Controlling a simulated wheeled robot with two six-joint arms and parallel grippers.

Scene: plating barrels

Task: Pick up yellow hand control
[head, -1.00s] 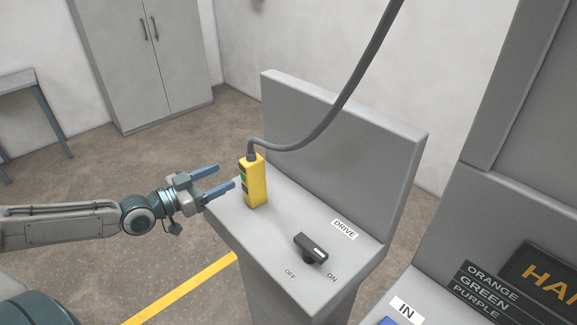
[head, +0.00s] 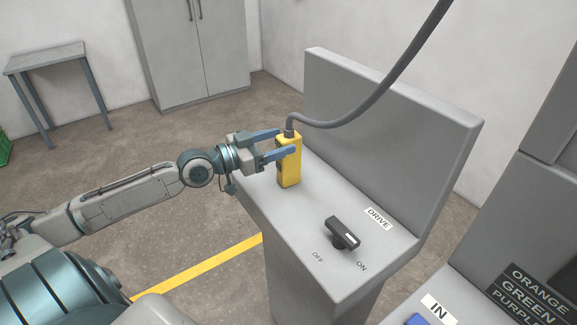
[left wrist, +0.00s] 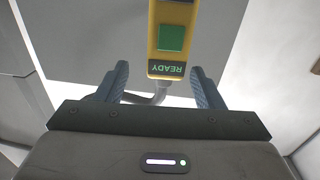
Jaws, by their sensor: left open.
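The yellow hand control (head: 289,168) stands upright on the grey drive console (head: 304,212), with a grey cable coming out of its top. My left gripper (head: 286,142) is open, with its blue fingers on either side of the control's upper part. In the left wrist view the yellow hand control (left wrist: 172,40), with a green button and a READY label, shows between and beyond the open fingertips (left wrist: 160,82). I cannot tell whether either finger touches it. My right gripper is not in view.
A black rotary switch (head: 342,233) marked OFF and ON sits nearer on the console. The console's back panel (head: 385,125) rises behind the control. The grey cable (head: 375,105) arcs up to the right. Open floor lies to the left.

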